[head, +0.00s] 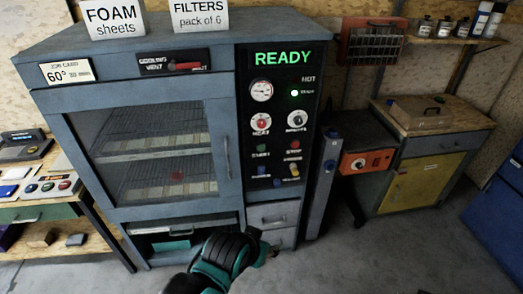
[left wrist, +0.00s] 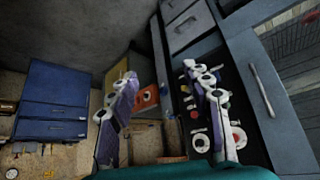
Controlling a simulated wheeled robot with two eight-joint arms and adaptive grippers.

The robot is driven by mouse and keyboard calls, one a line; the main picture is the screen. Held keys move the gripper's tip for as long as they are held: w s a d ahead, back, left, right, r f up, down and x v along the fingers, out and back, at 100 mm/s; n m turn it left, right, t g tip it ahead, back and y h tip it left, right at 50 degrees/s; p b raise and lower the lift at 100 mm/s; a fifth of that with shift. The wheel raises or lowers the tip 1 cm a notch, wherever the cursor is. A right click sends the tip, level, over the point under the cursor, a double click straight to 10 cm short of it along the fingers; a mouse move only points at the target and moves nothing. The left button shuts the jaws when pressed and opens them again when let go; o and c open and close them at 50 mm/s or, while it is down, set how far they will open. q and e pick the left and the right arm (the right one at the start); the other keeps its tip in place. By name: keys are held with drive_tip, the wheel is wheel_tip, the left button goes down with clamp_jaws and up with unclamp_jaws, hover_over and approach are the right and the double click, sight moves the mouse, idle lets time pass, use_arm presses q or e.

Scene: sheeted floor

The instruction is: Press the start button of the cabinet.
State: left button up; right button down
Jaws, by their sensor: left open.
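The blue-grey cabinet (head: 140,60) stands in front of me, its glass door shut. Its black control panel (head: 270,120) on the right shows a lit green READY. The green start button (head: 262,148) is on this panel, below the red heat knob (head: 261,124) and left of a red button (head: 293,144). My left gripper (head: 265,247) is below the panel, in front of the drawers, apart from the button. In the left wrist view my left gripper (left wrist: 163,95) is open with nothing between its fingers; the right finger covers part of the panel (left wrist: 186,92), which appears turned over.
A grey post (head: 324,180) stands right of the panel, beside an orange control box (head: 367,161). A bench with a yellow door (head: 409,187) is farther right. A side table with buttons (head: 48,186) is at the left. Floor (head: 400,250) at the lower right is clear.

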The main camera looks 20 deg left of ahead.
use_arm(q)
clamp_jaws()
idle(1.1)
